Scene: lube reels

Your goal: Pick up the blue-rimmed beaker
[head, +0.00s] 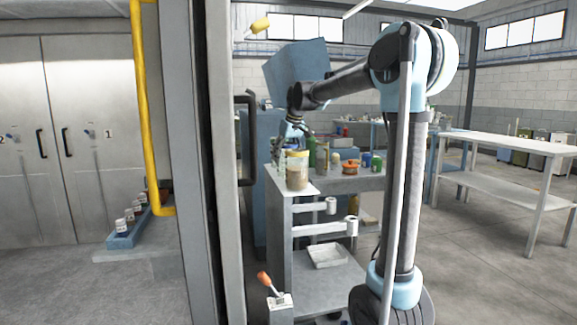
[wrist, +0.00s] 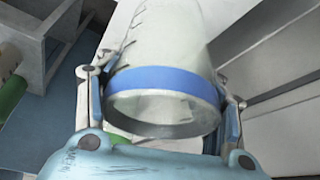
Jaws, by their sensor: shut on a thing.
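The blue-rimmed beaker (wrist: 165,80) fills the middle of the wrist view, a clear vessel with a blue band near its rim and dark marks on its side. My gripper (wrist: 160,112) has one finger on each side of the beaker and is shut on it. In the head view my gripper (head: 292,130) is at the end of my arm, over the near left corner of the cart. The beaker is too small and covered there to make out clearly. Whether its base touches a surface cannot be told.
The grey cart (head: 368,181) carries a tan-filled jar (head: 297,171) close to my gripper, an orange pot (head: 350,167) and green bottles (head: 312,152). A dark door post (head: 215,180) stands close on the left. A white table (head: 500,146) is at right, with open floor before it.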

